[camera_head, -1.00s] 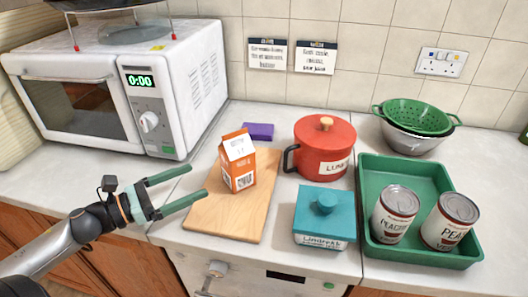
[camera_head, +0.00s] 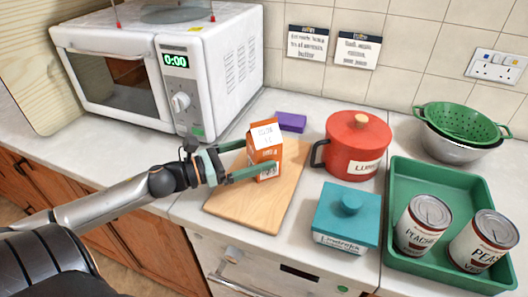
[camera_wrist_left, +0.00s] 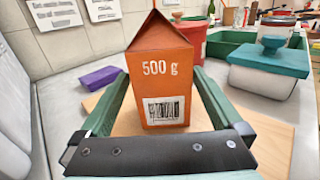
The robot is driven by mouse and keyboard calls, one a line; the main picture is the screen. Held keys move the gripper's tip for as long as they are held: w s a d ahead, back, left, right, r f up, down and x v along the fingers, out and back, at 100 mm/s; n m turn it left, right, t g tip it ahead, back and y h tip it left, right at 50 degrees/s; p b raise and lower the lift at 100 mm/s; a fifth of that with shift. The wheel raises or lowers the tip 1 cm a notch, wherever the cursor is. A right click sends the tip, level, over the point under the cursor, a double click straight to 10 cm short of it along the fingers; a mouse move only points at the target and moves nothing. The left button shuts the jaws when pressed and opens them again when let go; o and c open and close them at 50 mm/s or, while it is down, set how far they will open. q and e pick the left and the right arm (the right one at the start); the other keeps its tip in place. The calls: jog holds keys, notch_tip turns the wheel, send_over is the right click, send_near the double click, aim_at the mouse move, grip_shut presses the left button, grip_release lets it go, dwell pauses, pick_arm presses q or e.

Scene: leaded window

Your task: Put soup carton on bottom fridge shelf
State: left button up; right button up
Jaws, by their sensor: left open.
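The orange soup carton (camera_head: 265,148) with a white gabled top stands upright on the wooden board (camera_head: 240,203). In the left wrist view the carton (camera_wrist_left: 157,85) shows "500 g" and a barcode. My left gripper (camera_head: 246,161) is open, with its green fingers on either side of the carton. In the left wrist view the fingers (camera_wrist_left: 160,105) flank the carton, and a gap shows beside it. The fridge and its bottom shelf are not in view. My right gripper is not in view.
A red pot (camera_head: 355,148) and a teal lidded box (camera_head: 345,218) stand right of the board. A purple block (camera_head: 291,121) lies behind it. A green tray (camera_head: 398,178) holds two cans. A white microwave (camera_head: 225,75) stands at back left.

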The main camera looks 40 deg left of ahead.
aim_at(276, 146)
pick_arm(q)
jog(key=shift+w+d+r, duration=0.2)
jog(key=shift+w+d, duration=0.2)
jog(key=shift+w, duration=0.2)
jog(key=shift+w+d+r, duration=0.2)
jog(key=shift+w+d, duration=0.2)
jog(key=shift+w, duration=0.2)
jog(key=shift+p+x, duration=0.35)
jog(key=shift+x, duration=0.85)
jog(key=shift+f, duration=0.1)
grip_shut()
